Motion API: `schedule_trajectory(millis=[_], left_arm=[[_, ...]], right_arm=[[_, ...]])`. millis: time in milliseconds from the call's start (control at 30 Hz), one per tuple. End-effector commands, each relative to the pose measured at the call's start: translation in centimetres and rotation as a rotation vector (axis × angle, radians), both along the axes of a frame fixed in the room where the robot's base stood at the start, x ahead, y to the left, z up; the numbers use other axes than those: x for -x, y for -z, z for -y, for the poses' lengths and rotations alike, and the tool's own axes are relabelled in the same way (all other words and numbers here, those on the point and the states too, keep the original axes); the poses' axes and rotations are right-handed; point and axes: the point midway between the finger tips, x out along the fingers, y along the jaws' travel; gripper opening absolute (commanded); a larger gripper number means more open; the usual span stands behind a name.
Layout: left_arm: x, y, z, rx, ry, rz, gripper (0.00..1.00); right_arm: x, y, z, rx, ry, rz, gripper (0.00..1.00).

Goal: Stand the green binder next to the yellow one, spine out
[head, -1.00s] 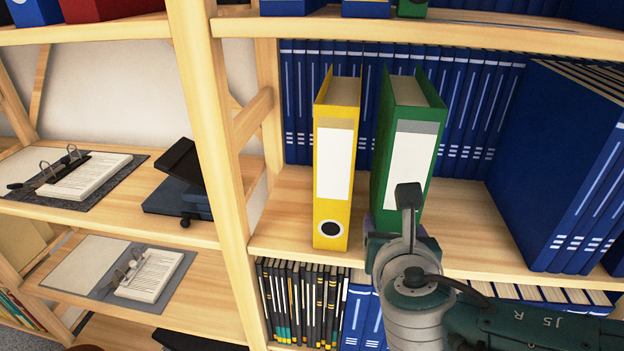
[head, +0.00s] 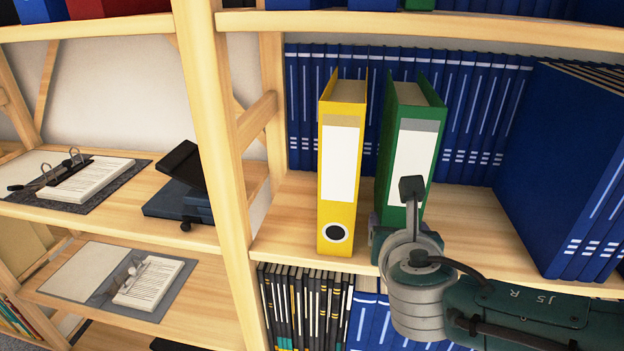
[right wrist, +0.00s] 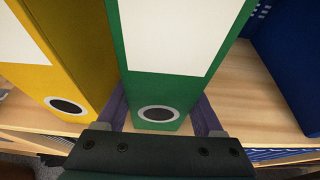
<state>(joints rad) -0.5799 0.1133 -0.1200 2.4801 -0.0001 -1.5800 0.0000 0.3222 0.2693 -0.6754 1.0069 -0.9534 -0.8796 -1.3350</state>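The yellow binder (head: 340,165) stands upright on the middle shelf, spine out, with a white label and a round hole low on the spine. The green binder (head: 430,105) stands upright to its right, spine out, with a narrow gap between them. In the right wrist view the green binder (right wrist: 160,82) has its foot at shelf level, near the front edge. My right gripper (right wrist: 160,112) has one purple finger on each side of the green spine's lower part. Whether the fingers press on it is not clear. In the head view my right wrist hides the binder's foot. My left gripper is not in view.
A row of blue volumes (head: 305,110) lines the back, and large blue volumes (head: 565,160) stand at the right. Bare shelf (head: 470,225) lies between these and the green binder. A wooden upright (head: 215,150) bounds the left.

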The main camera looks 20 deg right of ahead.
Motion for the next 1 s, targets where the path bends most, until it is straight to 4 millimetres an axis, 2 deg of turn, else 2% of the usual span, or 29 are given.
schedule_trajectory(millis=[33, 267, 300, 500, 633, 833, 1000], left_arm=[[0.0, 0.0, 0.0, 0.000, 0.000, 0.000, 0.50], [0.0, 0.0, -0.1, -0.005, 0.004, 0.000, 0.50], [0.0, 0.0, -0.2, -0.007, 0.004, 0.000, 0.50], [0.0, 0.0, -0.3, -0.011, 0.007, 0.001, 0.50], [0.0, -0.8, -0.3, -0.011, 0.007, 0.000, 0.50], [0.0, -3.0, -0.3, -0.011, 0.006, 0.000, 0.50], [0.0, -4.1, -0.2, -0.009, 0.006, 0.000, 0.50]], right_arm=[[-0.1, -0.2, 0.0, 0.002, 0.000, 0.003, 0.73], [0.0, -0.1, 0.0, 0.001, 0.000, 0.002, 0.99], [0.0, -0.1, 0.0, 0.001, 0.000, 0.002, 1.00], [0.1, 0.1, 0.0, -0.002, 0.000, -0.003, 1.00], [0.9, -0.5, -0.5, -0.002, -0.002, -0.004, 1.00], [3.9, -2.3, -2.4, -0.004, -0.001, -0.003, 1.00], [6.4, -3.3, -3.9, -0.003, -0.001, -0.002, 1.00]])
